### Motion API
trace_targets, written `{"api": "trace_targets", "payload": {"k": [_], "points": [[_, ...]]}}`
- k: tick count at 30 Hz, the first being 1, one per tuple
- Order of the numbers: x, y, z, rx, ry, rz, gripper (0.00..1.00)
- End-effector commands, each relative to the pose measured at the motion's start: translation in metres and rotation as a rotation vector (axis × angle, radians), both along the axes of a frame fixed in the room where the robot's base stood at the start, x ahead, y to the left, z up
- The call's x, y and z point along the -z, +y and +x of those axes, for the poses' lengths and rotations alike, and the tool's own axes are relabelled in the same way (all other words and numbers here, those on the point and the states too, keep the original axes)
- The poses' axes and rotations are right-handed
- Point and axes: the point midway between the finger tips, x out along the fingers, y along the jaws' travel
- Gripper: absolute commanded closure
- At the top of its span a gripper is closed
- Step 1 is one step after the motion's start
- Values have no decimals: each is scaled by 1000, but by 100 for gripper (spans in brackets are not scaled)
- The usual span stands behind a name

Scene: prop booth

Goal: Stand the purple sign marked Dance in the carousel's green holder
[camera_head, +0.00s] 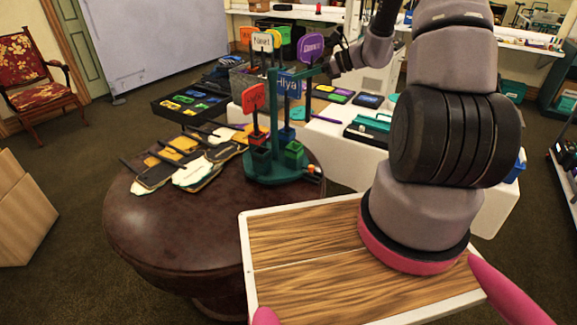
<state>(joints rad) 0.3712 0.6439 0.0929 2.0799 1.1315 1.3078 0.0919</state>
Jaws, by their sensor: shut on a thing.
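The purple sign (311,47), its lettering too small to read surely, stands upright above the right side of the teal-green carousel (267,172). My gripper (331,67) is at the sign's lower right, seen small and partly hidden by its own wrist. It is shut on the sign, though the exact grip point is not clear. The green holder (294,151) is at the carousel's front right, below the sign, and looks empty. A blue sign marked Hiya (287,83) stands behind the green holder.
The carousel stands on a round brown table (150,225). Several gloves (200,165) lie to its left. A white sign marked Neat (262,42) and other coloured signs rise behind.

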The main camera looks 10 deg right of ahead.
Motion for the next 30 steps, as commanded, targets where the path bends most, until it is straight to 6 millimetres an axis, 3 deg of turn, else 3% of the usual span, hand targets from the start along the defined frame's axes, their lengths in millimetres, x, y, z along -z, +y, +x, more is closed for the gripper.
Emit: {"api": "trace_targets", "payload": {"k": [1,6,10,13,17,30], "points": [[-25,9,1,-33,-11,-5,100],[-83,33,-4,-116,-5,-3,100],[-108,44,-10,-151,-2,-1,100],[-113,47,-12,-163,2,0,100],[-93,48,-13,-165,8,3,100],[27,48,-13,-164,8,4,100]]}}
